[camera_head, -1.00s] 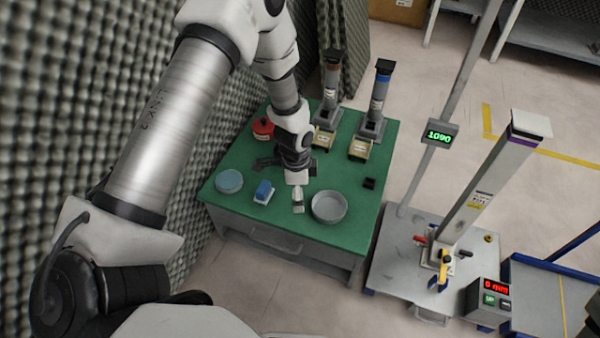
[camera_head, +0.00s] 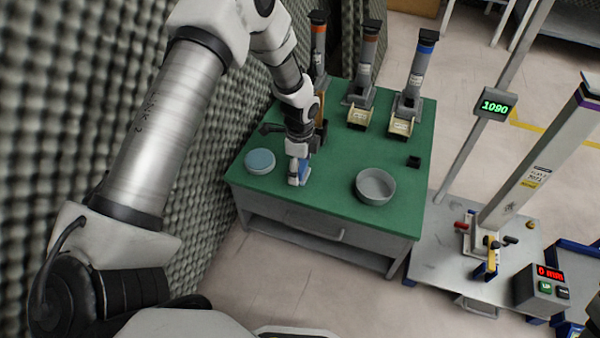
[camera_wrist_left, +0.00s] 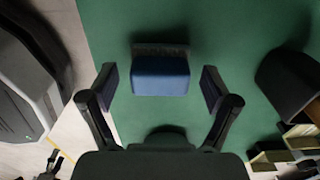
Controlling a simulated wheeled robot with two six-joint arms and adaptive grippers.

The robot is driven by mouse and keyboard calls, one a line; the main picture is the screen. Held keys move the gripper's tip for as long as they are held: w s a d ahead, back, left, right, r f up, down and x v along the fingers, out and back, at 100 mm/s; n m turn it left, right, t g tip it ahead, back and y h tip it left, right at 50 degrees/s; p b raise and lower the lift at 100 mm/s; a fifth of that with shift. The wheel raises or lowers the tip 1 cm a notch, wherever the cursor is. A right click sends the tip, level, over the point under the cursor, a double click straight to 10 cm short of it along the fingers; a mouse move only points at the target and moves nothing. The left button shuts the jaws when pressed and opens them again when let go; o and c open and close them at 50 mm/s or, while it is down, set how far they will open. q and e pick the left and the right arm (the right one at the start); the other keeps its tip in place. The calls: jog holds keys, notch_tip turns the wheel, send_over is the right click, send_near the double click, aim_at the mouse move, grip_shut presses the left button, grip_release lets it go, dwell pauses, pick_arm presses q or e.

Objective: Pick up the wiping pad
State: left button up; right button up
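The wiping pad is a small blue block with a grey layer along one side. In the head view the pad (camera_head: 304,168) lies on the green table top, partly hidden by my left gripper (camera_head: 296,173). In the left wrist view the pad (camera_wrist_left: 160,76) sits centred ahead of the palm, between the two spread fingers of the left gripper (camera_wrist_left: 160,88). A gap shows between the pad and each finger, so the gripper is open and not holding it. How high the fingertips are above the table is hard to tell. My right gripper is in neither view.
Several column-like devices (camera_head: 412,90) stand along the back. Foam walling (camera_head: 60,110) borders the left.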

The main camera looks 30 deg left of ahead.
pick_arm(q)
jog(key=c, duration=1.2)
